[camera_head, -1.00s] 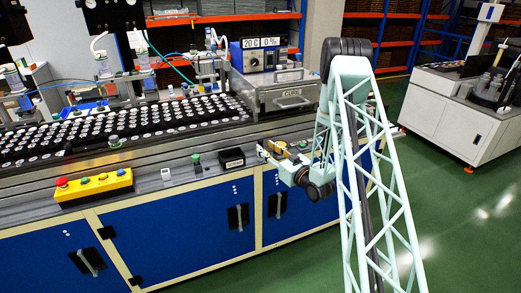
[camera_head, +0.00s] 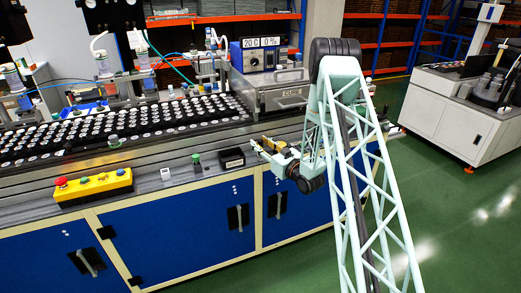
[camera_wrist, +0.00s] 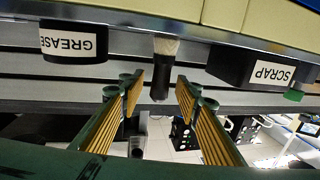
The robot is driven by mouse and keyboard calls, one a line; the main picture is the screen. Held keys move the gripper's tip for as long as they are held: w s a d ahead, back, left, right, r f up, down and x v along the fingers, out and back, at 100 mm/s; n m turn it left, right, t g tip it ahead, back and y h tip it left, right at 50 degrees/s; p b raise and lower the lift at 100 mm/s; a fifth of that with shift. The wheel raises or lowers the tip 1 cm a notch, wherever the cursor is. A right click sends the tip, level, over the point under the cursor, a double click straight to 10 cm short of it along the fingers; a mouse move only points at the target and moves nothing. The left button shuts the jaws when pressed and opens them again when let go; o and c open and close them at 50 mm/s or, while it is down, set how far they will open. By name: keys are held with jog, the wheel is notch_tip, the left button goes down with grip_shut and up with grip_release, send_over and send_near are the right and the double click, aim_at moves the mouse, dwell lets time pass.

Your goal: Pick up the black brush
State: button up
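The black brush (camera_wrist: 161,78) shows in the wrist view, which looks upside down, with pale bristles at the top and a dark handle pointing down. My gripper (camera_wrist: 159,88) is open, its yellow-padded fingers on either side of the handle in the picture with gaps on both sides. I cannot tell whether the handle is between the fingertips in depth. In the head view my gripper (camera_head: 262,147) is at the bench's front ledge, right of the black box. I cannot make out the brush in the head view.
In the wrist view a black GREASE holder (camera_wrist: 73,43) and a black SCRAP box (camera_wrist: 252,66) flank the brush. The SCRAP box also shows in the head view (camera_head: 231,158), with a green-capped bottle (camera_head: 196,162) and a yellow button panel (camera_head: 93,186) to its left.

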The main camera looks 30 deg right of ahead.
aim_at(260, 139)
jog(key=shift+c, duration=0.9)
jog(key=c, duration=0.8)
jog(key=shift+r, duration=0.15)
jog(key=shift+r+p, duration=0.3)
jog(key=shift+r, duration=1.35)
jog(key=s, duration=0.5)
jog(key=s+a+r, duration=0.1)
jog(key=s, duration=0.4)
jog(key=s+a, duration=0.1)
jog(key=s, duration=0.4)
jog(key=shift+s+r+p, duration=0.25)
jog(key=shift+s+p, duration=0.05)
jog(key=shift+s, duration=0.1)
